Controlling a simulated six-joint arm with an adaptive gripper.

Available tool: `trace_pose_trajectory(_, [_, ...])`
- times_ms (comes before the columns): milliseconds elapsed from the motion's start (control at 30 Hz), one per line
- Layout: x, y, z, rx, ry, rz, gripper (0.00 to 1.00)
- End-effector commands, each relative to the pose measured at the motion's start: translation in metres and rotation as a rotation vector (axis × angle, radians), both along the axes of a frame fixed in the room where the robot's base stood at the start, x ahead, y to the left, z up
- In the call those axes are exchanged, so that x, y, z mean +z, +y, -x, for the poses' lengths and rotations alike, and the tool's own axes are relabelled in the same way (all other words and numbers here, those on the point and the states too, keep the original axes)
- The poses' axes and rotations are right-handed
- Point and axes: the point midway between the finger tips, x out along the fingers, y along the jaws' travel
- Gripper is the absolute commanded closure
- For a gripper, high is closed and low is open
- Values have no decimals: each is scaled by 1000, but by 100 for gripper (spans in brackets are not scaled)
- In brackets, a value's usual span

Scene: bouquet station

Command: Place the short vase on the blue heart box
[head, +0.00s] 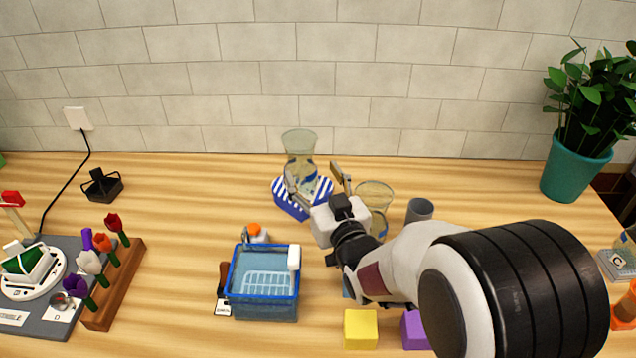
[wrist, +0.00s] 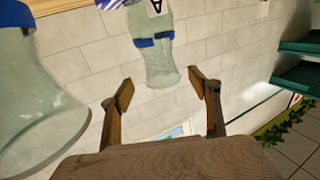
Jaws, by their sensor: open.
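A clear glass vase with a blue band (head: 299,146) stands upright on the blue-and-white striped box (head: 289,205), which I take for the heart box. In the wrist view, upside down, this vase (wrist: 158,62) carries a label "A", with a striped edge of the box (wrist: 112,3) at the top. A second glass vase (head: 376,192) stands right of the box, and shows large at left in the wrist view (wrist: 38,95). I cannot tell surely which vase is shorter. My gripper (head: 317,175) is open and empty, in front of the vase on the box; its fingers (wrist: 167,92) look apart from it.
A blue basket (head: 262,307) stands in front of the box. A grey cup (head: 419,209), yellow block (head: 360,328) and purple block (head: 414,330) are near my arm. A flower rack (head: 120,290) is left; a potted plant (head: 577,165) is back right.

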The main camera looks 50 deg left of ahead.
Motion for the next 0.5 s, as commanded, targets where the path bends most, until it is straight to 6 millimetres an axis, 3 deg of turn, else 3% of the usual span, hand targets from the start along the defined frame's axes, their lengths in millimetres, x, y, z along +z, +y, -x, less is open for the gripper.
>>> trace_pose_trajectory(200, [0,-16,6,0,0,0,38])
trace_pose_trajectory(500, [0,-22,9,0,-1,0,38])
